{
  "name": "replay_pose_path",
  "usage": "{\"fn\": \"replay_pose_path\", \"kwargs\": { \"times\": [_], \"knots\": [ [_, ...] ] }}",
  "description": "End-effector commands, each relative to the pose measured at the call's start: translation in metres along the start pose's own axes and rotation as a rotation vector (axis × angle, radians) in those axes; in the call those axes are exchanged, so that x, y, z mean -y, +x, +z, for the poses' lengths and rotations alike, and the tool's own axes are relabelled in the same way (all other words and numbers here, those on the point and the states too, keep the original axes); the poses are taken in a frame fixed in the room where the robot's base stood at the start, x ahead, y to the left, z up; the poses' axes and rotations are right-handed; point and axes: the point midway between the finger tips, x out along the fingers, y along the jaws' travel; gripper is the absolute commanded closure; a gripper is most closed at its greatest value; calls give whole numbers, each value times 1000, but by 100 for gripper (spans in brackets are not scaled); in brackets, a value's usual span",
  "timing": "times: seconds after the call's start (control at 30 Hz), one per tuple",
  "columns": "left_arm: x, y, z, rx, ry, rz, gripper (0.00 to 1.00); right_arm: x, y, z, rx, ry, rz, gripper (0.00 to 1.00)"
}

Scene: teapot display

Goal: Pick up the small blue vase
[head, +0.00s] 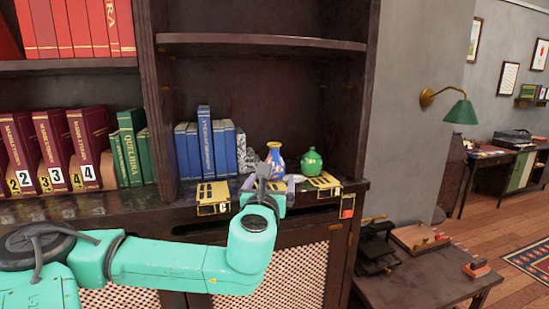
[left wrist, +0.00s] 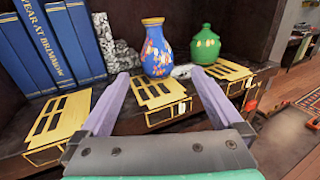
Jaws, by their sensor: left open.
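The small blue vase (head: 275,158) stands upright on the shelf ledge of the bookcase, with coloured patches and an orange neck. In the head view my left gripper (head: 277,186) is in front of the vase and partly hidden by my wrist; the vase's lower part is partly covered. My right gripper is not in view.
A green lidded jar (head: 312,162) stands right of the vase; it also shows in the left wrist view (left wrist: 205,46). Blue books (head: 206,145) and a grey patterned bookend (left wrist: 103,38) are at left. Yellow metal stands (left wrist: 152,93) line the ledge. Bookcase side walls bound the niche.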

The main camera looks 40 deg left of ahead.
Motion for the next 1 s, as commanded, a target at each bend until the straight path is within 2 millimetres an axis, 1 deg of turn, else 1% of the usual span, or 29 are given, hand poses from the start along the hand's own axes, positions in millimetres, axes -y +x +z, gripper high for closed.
{"fn": "replay_pose_path", "kwargs": {
  "times": [0.03,0.17,0.33,0.4,0.47,0.53,0.63,0.73,0.83,0.97,1.0],
  "knots": [
    [0,5,2,-4,-5,2,0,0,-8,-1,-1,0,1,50],
    [-2,18,3,-4,-7,6,0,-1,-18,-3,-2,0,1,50],
    [-2,43,4,-4,-6,7,0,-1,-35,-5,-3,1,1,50],
    [-2,54,3,-3,-3,6,0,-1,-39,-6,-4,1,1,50],
    [-2,60,2,-2,-1,6,0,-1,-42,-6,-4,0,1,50],
    [-3,69,3,-3,-1,6,0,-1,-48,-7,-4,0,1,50],
    [-6,88,5,-3,-1,8,0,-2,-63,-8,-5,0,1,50],
    [-6,105,2,-2,-2,7,0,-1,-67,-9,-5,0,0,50],
    [-6,111,-1,-2,2,4,0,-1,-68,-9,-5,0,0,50],
    [-6,111,-2,-2,3,4,0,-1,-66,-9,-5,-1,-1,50],
    [-6,111,-2,-2,3,4,4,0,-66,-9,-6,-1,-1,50]
  ]
}}
